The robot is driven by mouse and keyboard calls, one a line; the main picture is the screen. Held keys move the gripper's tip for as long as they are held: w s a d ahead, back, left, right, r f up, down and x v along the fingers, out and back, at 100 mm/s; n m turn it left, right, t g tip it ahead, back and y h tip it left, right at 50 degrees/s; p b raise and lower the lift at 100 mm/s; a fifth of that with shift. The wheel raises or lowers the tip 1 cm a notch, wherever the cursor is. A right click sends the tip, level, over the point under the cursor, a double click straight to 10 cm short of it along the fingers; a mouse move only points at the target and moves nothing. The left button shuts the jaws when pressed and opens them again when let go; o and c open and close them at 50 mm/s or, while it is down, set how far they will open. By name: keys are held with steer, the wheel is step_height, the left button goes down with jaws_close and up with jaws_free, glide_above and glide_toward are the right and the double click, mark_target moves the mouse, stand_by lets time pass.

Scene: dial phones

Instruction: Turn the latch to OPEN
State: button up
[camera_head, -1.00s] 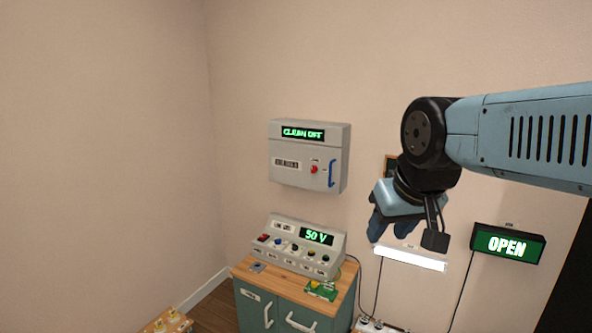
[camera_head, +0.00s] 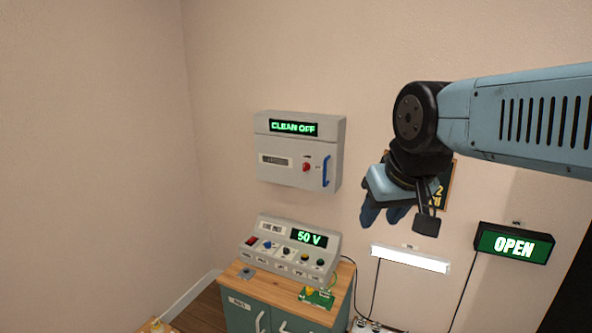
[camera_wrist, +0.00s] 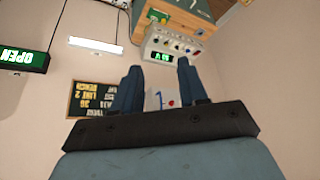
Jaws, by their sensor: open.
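A grey wall box (camera_head: 298,150) has a green display reading "CLEAN OFF", a red knob (camera_head: 306,167) and a blue handle (camera_head: 326,171) on its right side. I cannot tell which of these is the latch. A separate black sign with green lit face (camera_head: 513,245) reads "OPEN"; it also shows upside down in the wrist view (camera_wrist: 22,60). My gripper (camera_head: 384,218) hangs in the air right of the box, apart from it. In the wrist view its two blue fingers (camera_wrist: 157,85) are spread with nothing held between them. The box is partly hidden behind the gripper there.
A grey console (camera_head: 290,248) with several knobs and a "50 V" display stands on a wood-topped green cabinet (camera_head: 252,313) below the box. A lit white lamp (camera_head: 410,258) hangs on the wall. A dark board (camera_wrist: 92,100) is partly hidden behind my arm in the head view.

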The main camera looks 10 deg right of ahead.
steer(key=shift+w+d, duration=0.1)
steer(key=shift+w, duration=0.05)
steer(key=w+d+f+n+g+h, duration=0.1)
steer(key=w+d+f+n+h, duration=0.25)
steer(key=w, duration=0.65)
steer(key=w+d+f+n+h, duration=0.2)
steer(key=w+f+n+h, duration=0.15)
steer(key=w, duration=0.65)
steer(key=w+d+f+n+g+h, duration=0.1)
steer(key=w+d+f+n+h, duration=0.3)
steer(key=w, duration=0.7)
steer(key=n+t, duration=1.1)
steer(key=n, duration=0.7)
glide_toward(304, 167)
steer(key=x, duration=0.8)
steer(key=shift+w+d+f, duration=0.1)
